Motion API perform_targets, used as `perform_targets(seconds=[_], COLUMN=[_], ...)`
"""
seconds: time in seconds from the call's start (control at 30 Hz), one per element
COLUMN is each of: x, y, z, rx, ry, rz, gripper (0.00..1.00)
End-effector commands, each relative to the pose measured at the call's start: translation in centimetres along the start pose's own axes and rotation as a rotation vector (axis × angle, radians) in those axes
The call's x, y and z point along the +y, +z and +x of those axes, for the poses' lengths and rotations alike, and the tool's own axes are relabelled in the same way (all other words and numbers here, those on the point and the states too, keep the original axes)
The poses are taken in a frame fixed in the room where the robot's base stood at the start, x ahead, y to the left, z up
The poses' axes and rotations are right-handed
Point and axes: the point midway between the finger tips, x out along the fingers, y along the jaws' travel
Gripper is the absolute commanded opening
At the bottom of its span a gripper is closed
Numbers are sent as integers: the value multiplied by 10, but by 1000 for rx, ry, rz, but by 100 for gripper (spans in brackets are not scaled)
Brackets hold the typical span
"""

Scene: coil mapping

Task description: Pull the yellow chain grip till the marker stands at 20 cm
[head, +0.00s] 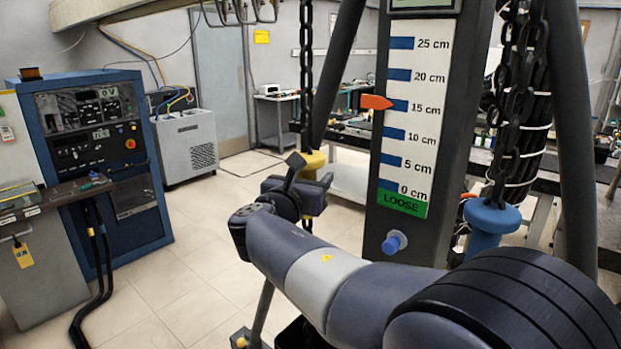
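The yellow chain grip (313,160) hangs on the left dark chain (306,70), left of the scale. My gripper (308,178) is at the yellow grip and hides its lower part. One dark finger rises at the grip's left side. I cannot tell whether the fingers touch it or close on it. The orange marker (377,102) points right at the white scale board (430,90), at about the 15 cm bar, below the 20 cm bar. The green LOOSE field (403,203) is at the scale's bottom.
A blue grip (490,218) hangs on the right chain (515,90). A blue knob (394,243) sits low on the dark post. A blue control cabinet (95,130) stands at the left, and a grey unit (187,148) stands beside it. The tiled floor between is clear.

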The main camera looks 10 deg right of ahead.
Motion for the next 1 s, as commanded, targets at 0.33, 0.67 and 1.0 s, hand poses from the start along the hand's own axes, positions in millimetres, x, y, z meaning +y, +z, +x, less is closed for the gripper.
perform_targets(seconds=[0.33,0.67,1.0], x=[0,0,0], y=[0,0,-18], z=[0,0,0], rx=[0,0,1], ry=[0,0,0], rz=[0,0,-1], gripper=[22,0,0])
